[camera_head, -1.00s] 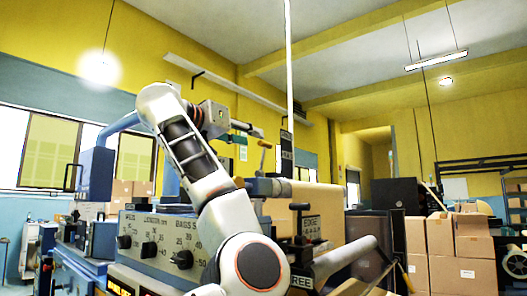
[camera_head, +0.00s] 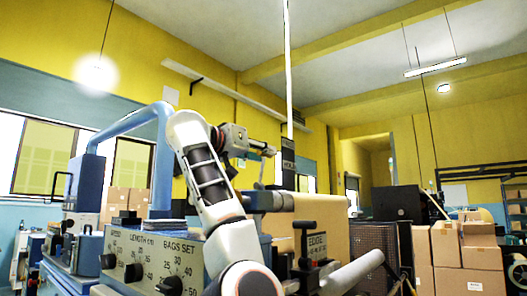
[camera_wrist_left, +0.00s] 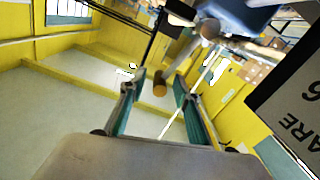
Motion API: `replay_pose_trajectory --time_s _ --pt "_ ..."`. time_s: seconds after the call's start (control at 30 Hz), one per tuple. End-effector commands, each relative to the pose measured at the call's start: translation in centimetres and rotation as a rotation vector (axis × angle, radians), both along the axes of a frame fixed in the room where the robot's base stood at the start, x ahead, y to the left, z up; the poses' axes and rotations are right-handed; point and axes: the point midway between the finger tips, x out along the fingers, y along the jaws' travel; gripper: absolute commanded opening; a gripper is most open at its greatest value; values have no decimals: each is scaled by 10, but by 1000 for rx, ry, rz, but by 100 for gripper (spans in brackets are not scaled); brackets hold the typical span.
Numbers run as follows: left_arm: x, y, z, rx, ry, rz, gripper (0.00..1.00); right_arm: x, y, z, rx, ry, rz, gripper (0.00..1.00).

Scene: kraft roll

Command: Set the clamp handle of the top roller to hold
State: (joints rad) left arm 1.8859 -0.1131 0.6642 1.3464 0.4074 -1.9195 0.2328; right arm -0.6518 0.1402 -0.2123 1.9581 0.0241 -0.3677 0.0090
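The clamp handle (camera_head: 260,172) stands up near the end of the grey top roller (camera_head: 272,202) in the head view. A dark plate marked HOLD (camera_head: 288,160) is just to its right. My left gripper (camera_head: 271,151) is at the handle's upper end. In the left wrist view my left gripper (camera_wrist_left: 161,92) is open, its teal-padded fingers apart. The handle's amber knob (camera_wrist_left: 159,89) shows between the fingers, with a gap to either side; contact is not visible. My right gripper is not in view.
The blue machine's control panel (camera_head: 140,250) with black knobs stands below my left arm. Brown kraft paper (camera_head: 325,213) hangs right of the handle. A plate marked EDGE (camera_head: 316,245) and a black lever (camera_head: 304,240) are lower right. Cardboard boxes (camera_head: 465,245) stand further right.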

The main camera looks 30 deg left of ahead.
Motion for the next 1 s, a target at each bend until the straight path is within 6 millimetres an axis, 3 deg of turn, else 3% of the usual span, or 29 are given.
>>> replay_pose_trajectory --time_s 0.13,0.4,0.43,0.53,0.57,1.0 --pt "10 -1 0 1 2 0 32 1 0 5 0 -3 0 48" --pt "12 -1 -1 0 0 0 32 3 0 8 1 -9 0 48" --pt "12 -1 -1 0 0 0 29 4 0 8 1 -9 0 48" --pt "12 -1 -1 0 0 0 3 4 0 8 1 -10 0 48" --pt "12 -1 -1 0 0 0 0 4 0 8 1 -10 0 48" --pt "14 -2 -2 13 1 1 0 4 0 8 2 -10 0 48"
